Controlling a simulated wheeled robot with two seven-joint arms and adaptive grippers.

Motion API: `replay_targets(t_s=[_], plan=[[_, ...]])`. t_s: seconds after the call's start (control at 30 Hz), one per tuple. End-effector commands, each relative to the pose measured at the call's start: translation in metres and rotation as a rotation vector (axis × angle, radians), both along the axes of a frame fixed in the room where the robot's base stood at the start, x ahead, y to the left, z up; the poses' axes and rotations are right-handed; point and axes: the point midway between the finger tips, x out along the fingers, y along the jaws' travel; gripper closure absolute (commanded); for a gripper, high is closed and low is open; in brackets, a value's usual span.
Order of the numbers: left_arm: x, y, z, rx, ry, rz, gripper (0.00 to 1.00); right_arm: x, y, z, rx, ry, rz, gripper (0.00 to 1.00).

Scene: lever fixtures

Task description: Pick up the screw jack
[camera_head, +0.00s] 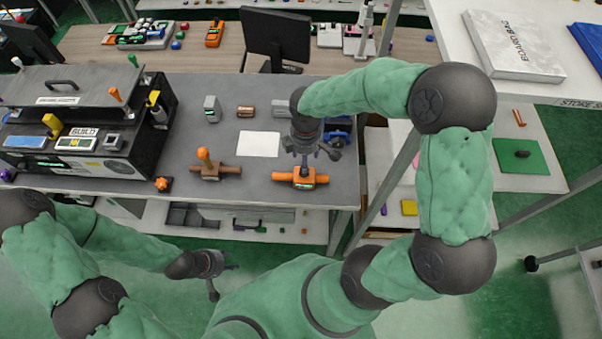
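I cannot tell for sure which thing is the screw jack. An orange fixture (311,181) with a cross-bar body and a small lit label lies near the table's front edge. My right gripper (304,166) points down directly over its middle and hides its top. Whether the fingers touch or grip it cannot be told. A brown fixture (208,172) with an upright orange handle stands to its left. A blue device (340,134) sits behind my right gripper, partly hidden. My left gripper (222,281) is low in front of the table, empty, its fingers apart.
A grey block (212,109), a brown cylinder (246,111) and a white sheet (258,144) lie on the grey table (232,90). A black machine box (85,120) takes up the left end.

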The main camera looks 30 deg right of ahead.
Motion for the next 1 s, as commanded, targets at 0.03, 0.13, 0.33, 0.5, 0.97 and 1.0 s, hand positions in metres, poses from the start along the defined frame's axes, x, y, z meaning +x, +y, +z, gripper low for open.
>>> replay_targets(t_s=[0.03, 0.13, 0.33, 0.5, 0.97, 1.0], plan=[[0.0, 0.0, -0.003, 0.0, -0.001, 0.0, 0.6, 0.0, 0.0, -0.011, 0.001, 0.003, 0.001, 0.42], [0.001, 0.0, -0.005, 0.0, -0.002, 0.001, 0.6, 0.0, 0.0, -0.023, 0.0, 0.002, 0.001, 0.42], [0.001, 0.0, -0.006, 0.0, -0.002, 0.001, 0.6, 0.0, 0.0, -0.032, 0.001, -0.001, -0.001, 0.42], [0.001, 0.0, -0.009, 0.0, -0.002, 0.001, 0.6, 0.0, 0.002, -0.047, 0.001, 0.001, 0.001, 0.42], [0.001, 0.0, -0.015, 0.0, -0.002, 0.001, 0.6, 0.001, 0.004, -0.082, 0.002, -0.001, -0.001, 0.42], [0.001, 0.0, -0.015, 0.0, -0.002, 0.001, 0.6, 0.001, 0.004, -0.082, 0.002, -0.001, -0.001, 0.42]])
